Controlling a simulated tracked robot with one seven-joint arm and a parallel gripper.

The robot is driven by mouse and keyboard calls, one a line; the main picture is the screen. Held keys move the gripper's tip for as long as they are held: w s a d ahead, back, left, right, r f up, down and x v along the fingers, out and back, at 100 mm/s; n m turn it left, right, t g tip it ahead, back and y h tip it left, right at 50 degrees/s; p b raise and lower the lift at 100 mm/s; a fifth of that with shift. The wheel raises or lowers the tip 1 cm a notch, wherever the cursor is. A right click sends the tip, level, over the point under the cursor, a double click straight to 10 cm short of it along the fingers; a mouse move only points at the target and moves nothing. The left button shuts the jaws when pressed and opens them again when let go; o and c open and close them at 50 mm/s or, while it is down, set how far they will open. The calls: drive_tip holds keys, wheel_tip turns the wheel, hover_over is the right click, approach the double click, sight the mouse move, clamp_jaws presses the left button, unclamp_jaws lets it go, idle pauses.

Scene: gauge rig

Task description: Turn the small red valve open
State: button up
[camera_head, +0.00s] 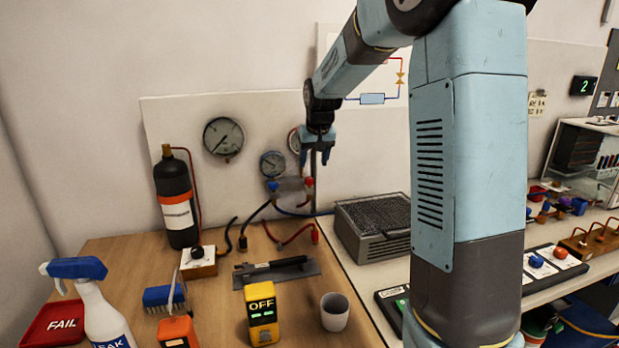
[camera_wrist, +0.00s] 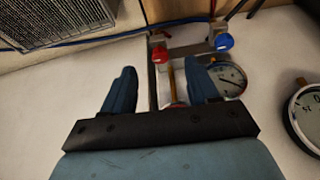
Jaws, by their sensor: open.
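The small red valve (camera_head: 309,182) is a red knob on the right side of the gauge manifold, with a blue knob (camera_head: 273,187) to its left. In the wrist view, the red valve (camera_wrist: 160,55) lies just beyond my fingertips, roughly in line with the gap between them. The blue knob (camera_wrist: 224,41) is to its right there. My gripper (camera_head: 316,160) points down in front of the panel, above the red valve. In the wrist view, my gripper (camera_wrist: 160,68) is open and empty. The fingers appear apart from the valve; exact depth is unclear.
A small gauge (camera_head: 272,164) and a large gauge (camera_head: 223,136) are on the panel. A dark gas bottle (camera_head: 175,205) stands left. Hoses hang below the manifold. A grey mesh-topped box (camera_head: 375,225) is at right; a cup (camera_head: 334,311) stands at the front.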

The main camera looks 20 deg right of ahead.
sight(309, 178)
wheel_tip(309, 178, up, 4)
drive_tip(key=w+m, duration=0.1)
drive_tip(key=w, duration=0.1)
drive_tip(key=shift+h, duration=0.3)
drive_tip(key=x, duration=1.3)
drive_tip(key=shift+f, duration=0.4)
drive_tip(key=c, duration=1)
